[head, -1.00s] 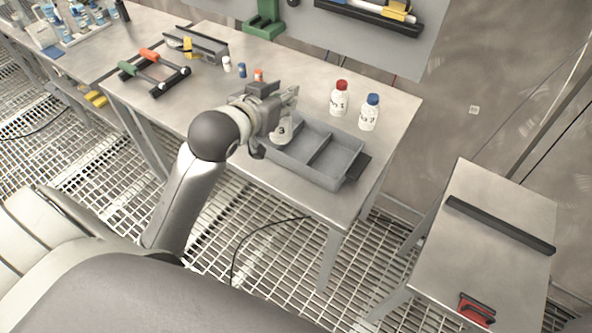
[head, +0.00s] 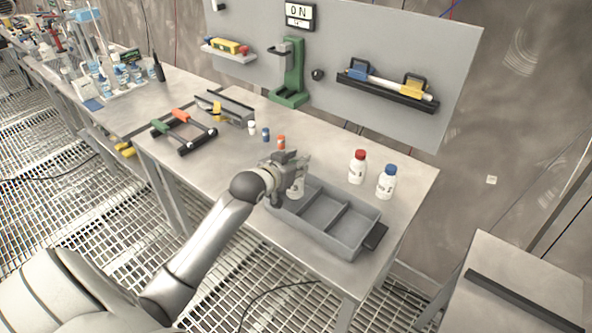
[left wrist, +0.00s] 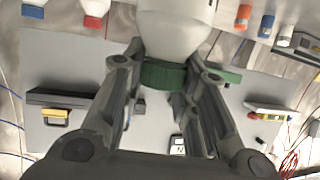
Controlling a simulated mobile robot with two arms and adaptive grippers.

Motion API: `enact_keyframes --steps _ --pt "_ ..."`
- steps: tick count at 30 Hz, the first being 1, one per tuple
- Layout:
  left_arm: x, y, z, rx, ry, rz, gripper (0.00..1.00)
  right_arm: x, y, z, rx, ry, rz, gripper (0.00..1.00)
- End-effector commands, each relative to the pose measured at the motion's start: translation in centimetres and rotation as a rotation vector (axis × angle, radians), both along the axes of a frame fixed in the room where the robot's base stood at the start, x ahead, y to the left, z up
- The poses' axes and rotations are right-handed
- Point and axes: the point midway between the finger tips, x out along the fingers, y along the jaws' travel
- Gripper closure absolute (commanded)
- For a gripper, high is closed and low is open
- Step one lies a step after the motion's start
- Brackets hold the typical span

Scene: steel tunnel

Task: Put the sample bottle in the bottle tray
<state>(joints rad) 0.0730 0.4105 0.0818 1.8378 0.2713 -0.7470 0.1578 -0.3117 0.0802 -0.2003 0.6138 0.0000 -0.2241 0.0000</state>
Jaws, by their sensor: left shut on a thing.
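My left gripper (head: 294,176) is shut on a white sample bottle (head: 297,189) at the left end of the bottle tray. In the left wrist view, the fingers of my left gripper (left wrist: 165,85) close around the bottle's green cap (left wrist: 163,75), with the white body (left wrist: 176,22) beyond. The grey bottle tray (head: 345,246) has three compartments; the middle and right ones look empty. The bottle is at the left compartment; I cannot tell whether it touches the floor there. My right gripper is not in view.
A red-capped bottle (head: 357,168) and a blue-capped bottle (head: 386,183) stand behind the tray. Several small vials (head: 266,135) and a black rack with coloured handles (head: 184,132) are further left. A grey board (head: 400,60) with holders rises behind the table.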

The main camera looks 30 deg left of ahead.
Motion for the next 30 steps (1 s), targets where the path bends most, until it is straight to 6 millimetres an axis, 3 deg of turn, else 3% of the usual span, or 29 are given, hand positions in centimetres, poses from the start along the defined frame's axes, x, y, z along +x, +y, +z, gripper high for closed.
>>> enact_keyframes --steps 11,22,23,27,30 --pt "0.5 0.5 -3.6 0.000 0.000 0.001 1.00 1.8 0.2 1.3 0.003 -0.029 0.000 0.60" --pt "0.5 0.5 -4.2 0.001 -0.002 0.000 1.00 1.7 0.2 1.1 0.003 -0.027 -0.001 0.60" --pt "0.5 0.5 -4.3 0.001 -0.001 0.000 0.71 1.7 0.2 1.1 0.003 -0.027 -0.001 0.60" --pt "0.5 0.4 -4.2 0.001 0.000 0.000 0.53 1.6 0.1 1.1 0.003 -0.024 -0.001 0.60" --pt "0.5 0.4 -4.2 0.000 0.000 0.000 0.51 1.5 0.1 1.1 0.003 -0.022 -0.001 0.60"
